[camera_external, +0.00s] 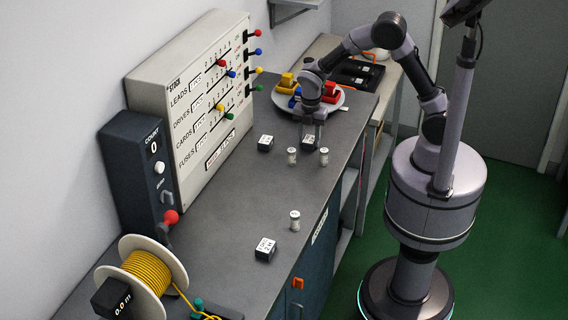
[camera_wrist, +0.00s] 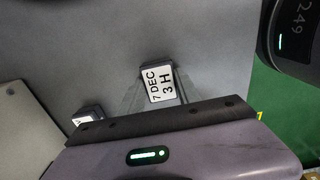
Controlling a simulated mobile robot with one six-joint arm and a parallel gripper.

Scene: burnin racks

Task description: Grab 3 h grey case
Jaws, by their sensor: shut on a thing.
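The grey case marked "7 DEC 3 H" (camera_wrist: 158,83) is between the fingers of my gripper (camera_wrist: 155,92) in the wrist view, its white label facing the camera. In the external view my gripper (camera_external: 311,138) points down at the worktop, shut on this case (camera_external: 308,141), which is partly hidden by the fingers. I cannot tell whether the case touches the worktop. A second small dark case (camera_external: 265,143) stands to its left and also shows in the wrist view (camera_wrist: 87,114). A third labelled case (camera_external: 265,249) stands nearer the front.
White-grey cylinders (camera_external: 292,156) stand close to my gripper, with another (camera_external: 295,220) nearer the front. A round tray (camera_external: 343,101) with red and yellow pieces lies behind. A labelled panel (camera_external: 205,100) and a cable reel (camera_external: 130,250) line the left. The middle worktop is mostly clear.

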